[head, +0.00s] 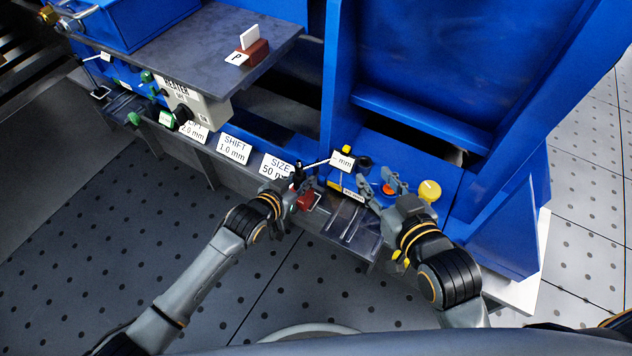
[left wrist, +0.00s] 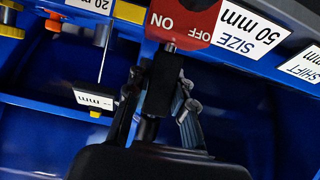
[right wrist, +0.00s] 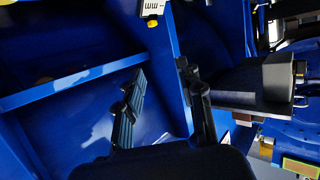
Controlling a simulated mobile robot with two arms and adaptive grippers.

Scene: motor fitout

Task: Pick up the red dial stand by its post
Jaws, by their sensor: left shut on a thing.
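The red dial stand (head: 306,201) is at the front ledge in the head view. Its red base, marked ON and OFF, shows in the left wrist view (left wrist: 186,20). A dark post (left wrist: 163,80) rises from the base. A thin rod runs to a white plate marked "mm" (head: 342,161), also in the left wrist view (left wrist: 94,99). My left gripper (head: 294,183) is shut on the post, its fingers (left wrist: 158,118) on either side. I cannot tell whether the base touches the ledge. My right gripper (head: 380,184) is open and empty, right of the stand.
An orange button (head: 389,190) is by my right gripper, with a yellow knob (head: 429,190) to its right. Labels reading SIZE (head: 277,166) and SHIFT (head: 234,150) line the ledge. A grey shelf (head: 190,35) overhangs at upper left. A blue wall (head: 336,80) stands behind.

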